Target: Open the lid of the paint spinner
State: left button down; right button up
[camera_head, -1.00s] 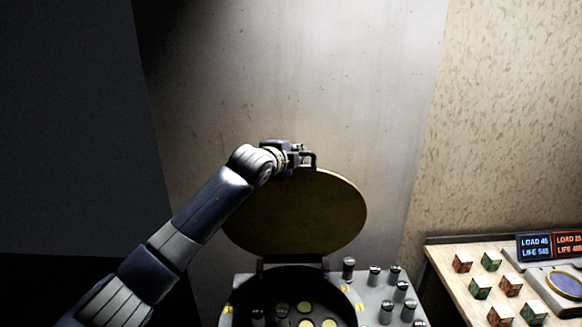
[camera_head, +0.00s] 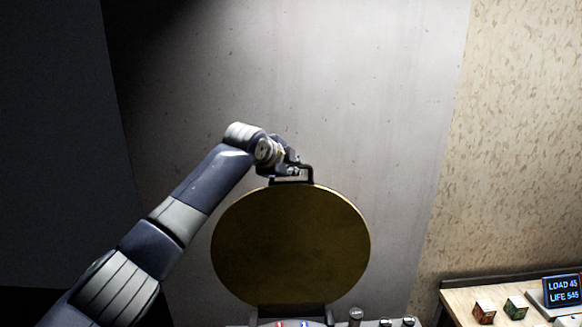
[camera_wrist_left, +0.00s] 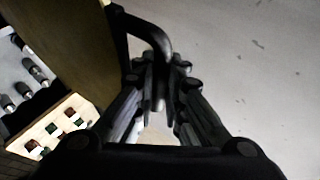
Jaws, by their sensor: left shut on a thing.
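The round, yellow-brown lid (camera_head: 291,245) of the paint spinner stands raised, close to upright, in the head view. Its dark handle (camera_head: 308,174) is at the top edge. My left gripper (camera_head: 297,170) is at the handle and shut on it. In the left wrist view the fingers (camera_wrist_left: 160,90) close around the dark curved handle (camera_wrist_left: 150,38), with the lid (camera_wrist_left: 75,50) to the left. Only the top edge of the spinner body (camera_head: 300,322) shows at the bottom of the head view; its bowl is out of view. My right gripper is not in view.
At the right is a wooden table (camera_head: 460,300) with small boxes (camera_head: 515,307) and a display (camera_head: 562,290). A grey wall (camera_head: 300,80) stands behind the lid.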

pick_arm(q)
jog(key=shift+f, duration=0.1)
jog(key=c, duration=1.7)
grip_release()
jog(key=shift+o, duration=0.2)
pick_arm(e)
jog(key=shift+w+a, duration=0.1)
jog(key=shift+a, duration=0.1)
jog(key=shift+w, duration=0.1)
pick_arm(q)
jog(key=v, duration=1.2)
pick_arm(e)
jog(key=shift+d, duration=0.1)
